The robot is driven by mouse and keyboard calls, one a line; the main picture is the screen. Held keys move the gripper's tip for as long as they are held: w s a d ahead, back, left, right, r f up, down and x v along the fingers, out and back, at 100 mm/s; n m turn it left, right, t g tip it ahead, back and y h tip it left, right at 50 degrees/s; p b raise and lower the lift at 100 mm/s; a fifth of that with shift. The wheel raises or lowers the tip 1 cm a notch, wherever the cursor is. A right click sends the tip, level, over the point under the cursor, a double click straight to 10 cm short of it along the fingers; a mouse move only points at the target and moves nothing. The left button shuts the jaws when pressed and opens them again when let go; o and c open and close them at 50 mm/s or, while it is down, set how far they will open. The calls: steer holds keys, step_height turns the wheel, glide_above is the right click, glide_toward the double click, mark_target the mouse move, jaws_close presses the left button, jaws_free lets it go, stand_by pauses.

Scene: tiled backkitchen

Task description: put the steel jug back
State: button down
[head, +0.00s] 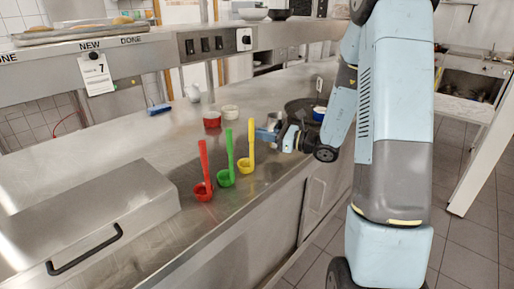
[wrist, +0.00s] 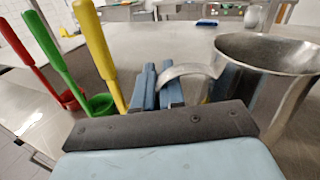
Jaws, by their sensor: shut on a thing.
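The steel jug (wrist: 265,60) stands large at the right of the wrist view, open at the top, with its curved handle towards my gripper. In the head view it shows only in part, as a small metal shape (head: 275,117) behind my gripper. My gripper (wrist: 158,88) is shut on the jug's handle, its blue fingers either side of it. In the head view my gripper (head: 268,133) is low over the counter, just right of the yellow ladle. I cannot tell whether the jug's base touches the counter.
Red (head: 203,190), green (head: 226,178) and yellow (head: 246,164) ladles stand close to the left of my gripper. A red pot (head: 212,119) and a white bowl (head: 230,112) stand farther back.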

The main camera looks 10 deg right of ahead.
steer(key=shift+w+a+f, duration=0.25)
steer(key=shift+w+f, duration=0.05)
steer(key=shift+f, duration=0.2)
steer(key=shift+w+a+f, duration=0.25)
steer(key=shift+w+f, duration=0.05)
steer(key=shift+f, duration=0.25)
steer(key=shift+w+a+f, duration=0.25)
steer(key=shift+w+f, duration=0.05)
steer(key=shift+f, duration=1.5)
steer(key=c, duration=1.2)
jaws_free()
steer(key=shift+d, duration=0.1)
